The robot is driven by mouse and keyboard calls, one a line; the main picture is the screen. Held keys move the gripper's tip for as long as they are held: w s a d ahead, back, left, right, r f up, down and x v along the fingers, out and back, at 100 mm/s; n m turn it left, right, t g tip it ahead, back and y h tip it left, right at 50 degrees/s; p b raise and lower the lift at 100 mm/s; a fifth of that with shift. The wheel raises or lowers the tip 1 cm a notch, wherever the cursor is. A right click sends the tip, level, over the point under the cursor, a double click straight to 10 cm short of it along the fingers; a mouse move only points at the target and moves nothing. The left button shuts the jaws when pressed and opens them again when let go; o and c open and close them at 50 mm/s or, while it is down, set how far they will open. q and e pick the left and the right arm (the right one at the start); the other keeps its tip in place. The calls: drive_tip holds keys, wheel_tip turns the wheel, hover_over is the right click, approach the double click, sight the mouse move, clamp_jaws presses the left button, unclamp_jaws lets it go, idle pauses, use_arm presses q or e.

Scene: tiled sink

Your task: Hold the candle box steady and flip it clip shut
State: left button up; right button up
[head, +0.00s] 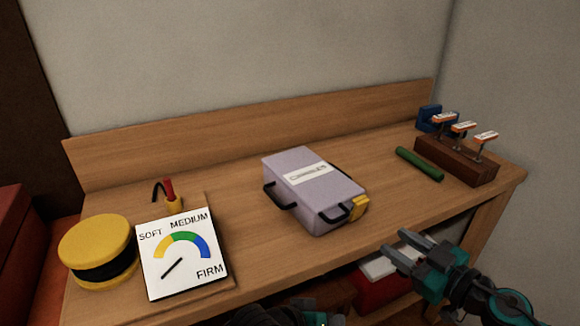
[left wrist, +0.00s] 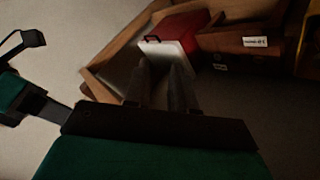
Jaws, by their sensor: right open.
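The candle box (head: 316,187) is a pale lavender case with a white label on its lid, lying on the wooden table. Black handles sit on its left and front sides. A yellow clip (head: 359,208) is at its front right corner; whether it is latched is too small to tell. My right gripper (head: 396,248) is open and empty, in front of the table edge, right of the box and apart from it. My left gripper shows only partly at the bottom edge of the head view. In the left wrist view its fingers (left wrist: 163,75) are apart with nothing between them.
A yellow round tin (head: 97,240) and a firmness dial card (head: 182,255) stand at the left. A green stick (head: 419,163) and a wooden rack (head: 455,158) with labelled pegs are at the right. A red box (head: 378,287) sits below the tabletop.

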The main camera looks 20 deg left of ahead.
use_arm(q)
drive_tip(key=w+d+r+n+g, duration=0.1)
drive_tip(key=w+d+r+g, duration=0.2)
drive_tip(key=d+r, duration=0.2)
wheel_tip(320, 180, up, 19)
drive_tip(key=n+g+y, duration=0.2)
drive_tip(key=n+y, duration=0.6)
drive_tip(key=y, duration=0.2)
hover_over(277, 201)
drive_tip(key=s+d, duration=0.3)
drive_tip(key=x, duration=1.1)
drive_tip(key=shift+w+d+f, duration=0.2)
drive_tip(key=shift+f, duration=0.05)
clamp_jaws()
